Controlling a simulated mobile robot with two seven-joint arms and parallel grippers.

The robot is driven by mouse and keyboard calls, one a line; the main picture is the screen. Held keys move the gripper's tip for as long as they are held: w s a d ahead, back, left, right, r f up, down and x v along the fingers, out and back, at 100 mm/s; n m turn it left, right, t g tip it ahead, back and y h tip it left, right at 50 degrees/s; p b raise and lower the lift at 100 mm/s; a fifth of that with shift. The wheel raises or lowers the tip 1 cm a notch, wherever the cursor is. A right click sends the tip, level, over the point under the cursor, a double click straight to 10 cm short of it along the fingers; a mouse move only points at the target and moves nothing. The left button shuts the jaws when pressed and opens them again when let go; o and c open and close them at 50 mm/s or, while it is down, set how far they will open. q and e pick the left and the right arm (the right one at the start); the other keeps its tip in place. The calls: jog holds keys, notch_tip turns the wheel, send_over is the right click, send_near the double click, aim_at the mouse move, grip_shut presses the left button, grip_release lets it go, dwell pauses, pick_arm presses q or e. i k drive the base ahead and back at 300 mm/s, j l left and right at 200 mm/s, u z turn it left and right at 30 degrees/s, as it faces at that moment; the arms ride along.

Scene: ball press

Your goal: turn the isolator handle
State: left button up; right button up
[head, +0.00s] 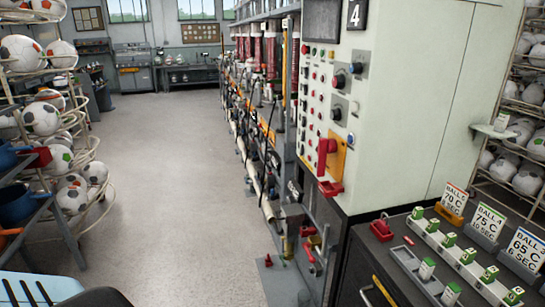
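The red isolator handle (323,158) is on a yellow backing plate (339,157) low on the side face of the pale control cabinet (400,110) marked 4. The handle's long part hangs roughly upright along the left side of the plate. A separate red piece (331,188) juts out just below it. Neither of my grippers shows in the head view, and nothing is touching the handle.
A dark bench (375,262) in front of the cabinet carries a red padlock (382,229), a grey tray (412,268), green-and-white blocks and number cards. Ball racks (85,140) line the left. The grey floor (190,170) between is open.

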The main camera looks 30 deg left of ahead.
aim_at(325, 145)
jog(key=u, duration=0.75)
